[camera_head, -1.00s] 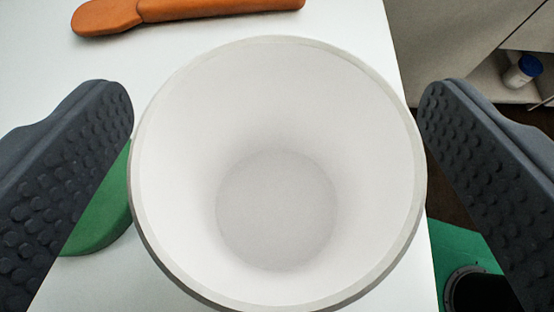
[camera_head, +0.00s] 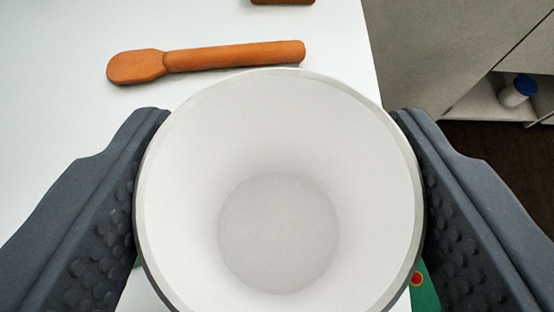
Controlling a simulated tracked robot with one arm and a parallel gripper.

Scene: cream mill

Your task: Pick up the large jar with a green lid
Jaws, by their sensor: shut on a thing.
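A large white open vessel (camera_head: 280,150) fills the middle of the head view. I look down into its empty, smooth inside, and no lid is on it. My gripper (camera_head: 280,115) has one dark, studded finger at the left of its rim and one at the right. Both fingers press against its outer wall, so the gripper is shut on it. No jar with a green lid can be made out. A thin sliver of green (camera_head: 137,263) shows at the lower left, mostly hidden by the vessel and the left finger.
A brown wooden spatula or spoon (camera_head: 205,61) lies on the white table (camera_head: 60,110) beyond the vessel. Part of another brown object (camera_head: 283,2) shows at the top edge. Right of the table edge, a white container with a blue cap (camera_head: 518,91) sits in a low cabinet.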

